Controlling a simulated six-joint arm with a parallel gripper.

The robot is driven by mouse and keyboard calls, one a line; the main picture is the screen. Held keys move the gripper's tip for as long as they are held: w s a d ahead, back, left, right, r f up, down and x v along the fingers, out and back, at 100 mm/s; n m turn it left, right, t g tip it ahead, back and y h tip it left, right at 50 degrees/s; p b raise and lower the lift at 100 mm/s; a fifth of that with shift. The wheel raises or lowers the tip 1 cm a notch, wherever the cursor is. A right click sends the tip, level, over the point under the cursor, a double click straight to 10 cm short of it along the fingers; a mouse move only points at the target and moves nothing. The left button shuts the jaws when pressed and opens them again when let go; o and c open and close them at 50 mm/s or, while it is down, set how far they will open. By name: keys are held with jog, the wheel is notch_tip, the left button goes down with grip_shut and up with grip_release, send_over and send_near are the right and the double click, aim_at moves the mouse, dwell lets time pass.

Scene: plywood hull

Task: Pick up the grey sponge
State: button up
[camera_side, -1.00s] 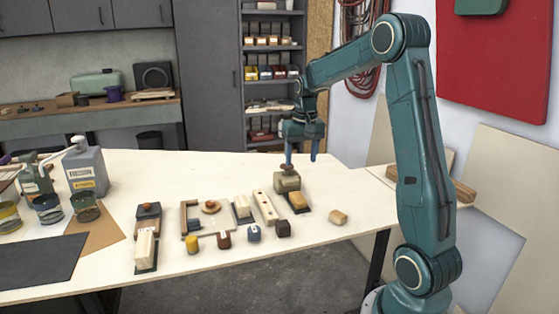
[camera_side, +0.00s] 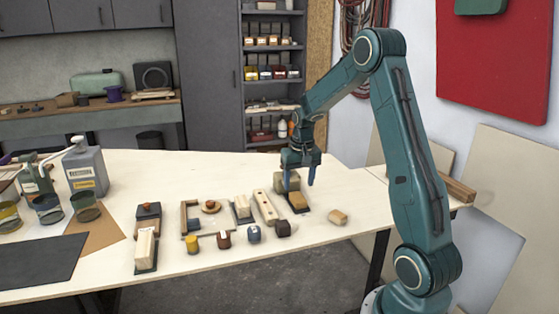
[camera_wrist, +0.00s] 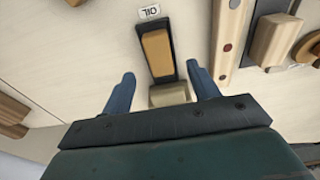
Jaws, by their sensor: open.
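A dull grey-beige block (camera_side: 279,184), the closest match I see to a grey sponge, sits on the pale table. In the wrist view the block (camera_wrist: 169,95) shows between the finger bases, partly hidden by my gripper's body. My gripper (camera_side: 299,186) points down with its fingers apart and nothing visibly held. In the wrist view my gripper (camera_wrist: 160,73) has one finger on each side of the block's line of sight; contact cannot be told.
A small tan piece (camera_side: 338,217) lies right.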

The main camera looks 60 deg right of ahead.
aim_at(298, 197)
jog(key=shift+f, duration=0.1)
jog(key=shift+w+d+f, duration=0.1)
jog(key=shift+d+f, duration=0.05)
jog(key=shift+f, duration=1.1)
jog(key=shift+w+d+f, duration=0.1)
jog(key=shift+f, duration=1.1)
jog(key=c, duration=1.1)
